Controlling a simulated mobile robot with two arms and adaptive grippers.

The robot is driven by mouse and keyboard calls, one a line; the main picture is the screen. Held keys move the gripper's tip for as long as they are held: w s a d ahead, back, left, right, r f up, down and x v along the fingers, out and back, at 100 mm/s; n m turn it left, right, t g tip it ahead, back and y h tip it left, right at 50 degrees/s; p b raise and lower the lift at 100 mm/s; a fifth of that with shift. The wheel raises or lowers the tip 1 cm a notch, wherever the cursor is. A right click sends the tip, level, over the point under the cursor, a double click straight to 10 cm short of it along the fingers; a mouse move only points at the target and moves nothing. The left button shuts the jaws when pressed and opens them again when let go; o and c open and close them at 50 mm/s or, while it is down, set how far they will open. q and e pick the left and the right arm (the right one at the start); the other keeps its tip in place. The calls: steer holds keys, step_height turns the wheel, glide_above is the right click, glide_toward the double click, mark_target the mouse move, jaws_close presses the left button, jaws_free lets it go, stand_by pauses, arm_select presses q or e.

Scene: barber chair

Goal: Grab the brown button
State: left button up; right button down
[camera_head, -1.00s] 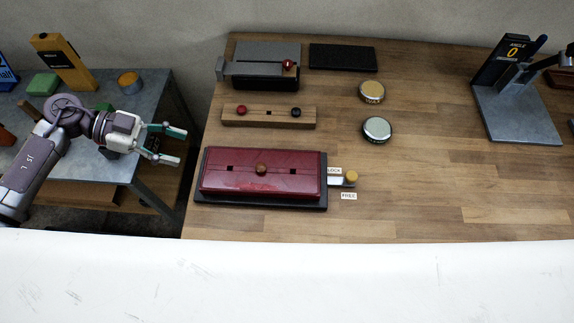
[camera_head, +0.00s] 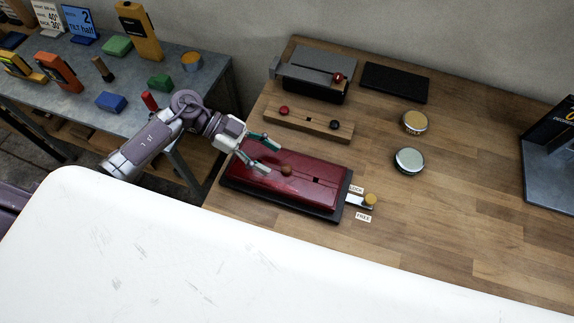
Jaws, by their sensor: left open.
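The brown button (camera_head: 287,170) is a small round knob on top of the dark red padded block (camera_head: 318,188), near the middle of its slot. The block sits on a black base on the wooden table. My left gripper (camera_head: 272,157) is open and empty. Its two fingers reach over the left part of the block, with the fingertips just left of the brown button and apart from it in the picture. My right gripper is not in view.
A lock slider with a yellow knob (camera_head: 370,200) sticks out at the block's right end. Behind are a wooden bar (camera_head: 309,121) with red and black knobs, and two round tins (camera_head: 409,160). The table's right part is mostly clear.

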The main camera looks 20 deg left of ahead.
mark_target(286, 167)
arm_select(q)
steer(key=p+x, duration=0.1)
steer(key=x, duration=0.2)
steer(key=shift+w+d+f, duration=0.15)
steer(key=shift+d+f, duration=0.05)
steer(key=shift+d, duration=0.05)
steer(key=shift+d+f, duration=0.15)
steer(key=shift+d, duration=0.05)
steer(key=c, duration=0.9)
steer(key=shift+c, duration=0.2)
steer(key=shift+a, duration=0.1)
